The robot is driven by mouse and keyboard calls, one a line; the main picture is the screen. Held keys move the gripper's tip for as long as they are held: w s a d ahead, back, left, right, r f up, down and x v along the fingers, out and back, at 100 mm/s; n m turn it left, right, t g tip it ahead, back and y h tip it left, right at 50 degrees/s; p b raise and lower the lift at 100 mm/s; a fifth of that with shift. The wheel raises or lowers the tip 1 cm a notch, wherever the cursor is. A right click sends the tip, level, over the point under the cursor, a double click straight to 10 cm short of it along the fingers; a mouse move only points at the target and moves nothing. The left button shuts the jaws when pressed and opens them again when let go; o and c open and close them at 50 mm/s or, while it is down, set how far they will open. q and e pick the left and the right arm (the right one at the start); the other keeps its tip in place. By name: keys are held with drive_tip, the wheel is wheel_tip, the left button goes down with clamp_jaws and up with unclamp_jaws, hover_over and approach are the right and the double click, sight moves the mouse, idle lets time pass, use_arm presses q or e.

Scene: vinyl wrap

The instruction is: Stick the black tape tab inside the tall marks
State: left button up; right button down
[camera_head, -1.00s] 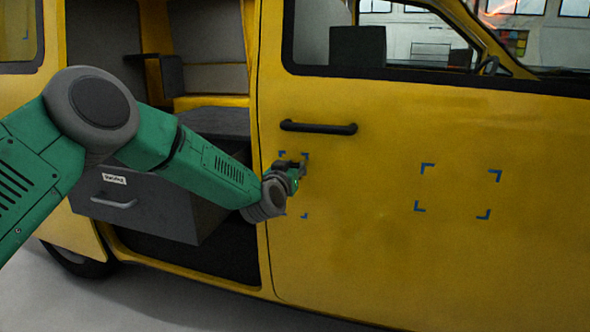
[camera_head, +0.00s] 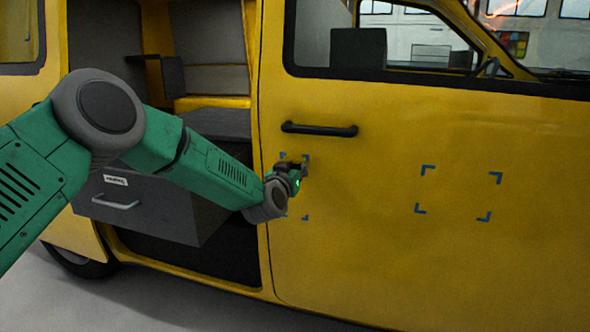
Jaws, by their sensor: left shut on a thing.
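Blue corner marks on the yellow van door form two frames. The tall marks (camera_head: 305,158) are the narrow, upright set near the door's rear edge, below the black handle. The wide marks (camera_head: 489,216) are further right on the door. My left gripper (camera_head: 301,167) is at the upper part of the tall marks, close to the door, and covers part of that area. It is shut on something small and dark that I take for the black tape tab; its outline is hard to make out. I cannot tell whether the tab touches the door. My right gripper is not in view.
The yellow door (camera_head: 400,260) has a black handle (camera_head: 319,129) just above my left gripper. To the left is the open side of the van, with a grey drawer (camera_head: 140,205) jutting out under my left arm. The door to the right is free.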

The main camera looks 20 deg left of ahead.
use_arm(q)
drive_tip(key=shift+r, duration=0.1)
idle(0.3)
drive_tip(key=o, duration=0.8)
drive_tip(key=shift+w+d, duration=0.1)
drive_tip(key=shift+d, duration=0.05)
drive_tip(key=s, duration=1.1)
drive_tip(key=s+f+m+g+h+p, duration=0.1)
drive_tip(key=s+f+g+p, duration=0.65)
drive_tip(key=s+f, duration=1.4)
drive_tip(key=s+a+f+g+p, duration=0.1)
drive_tip(key=s+a+g, duration=0.1)
drive_tip(key=s, duration=0.7)
drive_tip(key=s+a+f+g+y+p, duration=0.1)
drive_tip(key=s+g, duration=0.3)
drive_tip(key=s, duration=0.5)
drive_tip(key=s+a+f+g+p, duration=0.1)
drive_tip(key=s+a+f+g, duration=0.1)
drive_tip(key=s, duration=0.6)
drive_tip(key=shift+s+a+f+g+y, duration=0.3)
drive_tip(key=shift+s+a+g, duration=0.1)
drive_tip(key=shift+a+g, duration=0.55)
